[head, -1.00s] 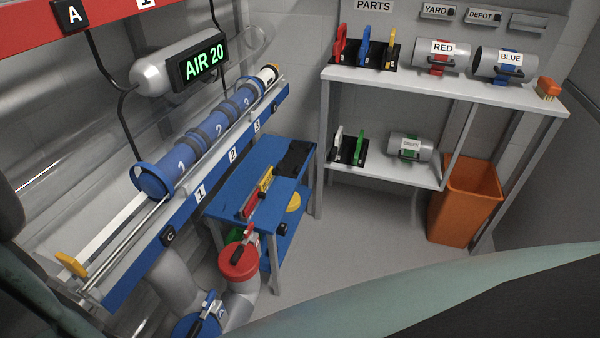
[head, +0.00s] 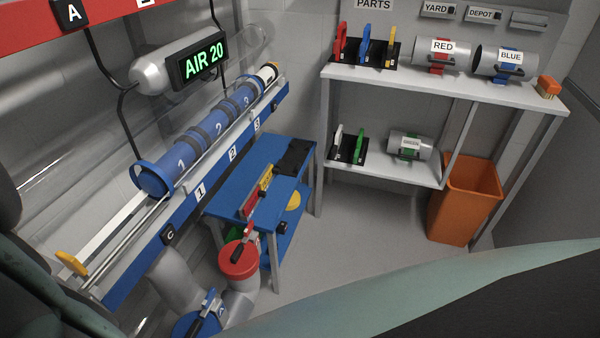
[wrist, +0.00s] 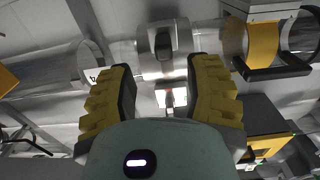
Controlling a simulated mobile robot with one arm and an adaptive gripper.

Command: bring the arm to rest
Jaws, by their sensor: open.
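My gripper (wrist: 165,90) shows in the wrist view with its two yellow-and-black fingers apart and nothing between them. Behind the fingers, the wrist view shows clear tubing and grey fittings, none touched by the fingers as far as I can see. In the head view my gripper is out of sight. Parts of my own arm cross the bottom right and the left edge there.
A blue bench (head: 250,175) stands mid-view. White shelves (head: 440,88) with canisters and an orange bin (head: 470,200) stand right. The grey floor (head: 350,240) between is clear.

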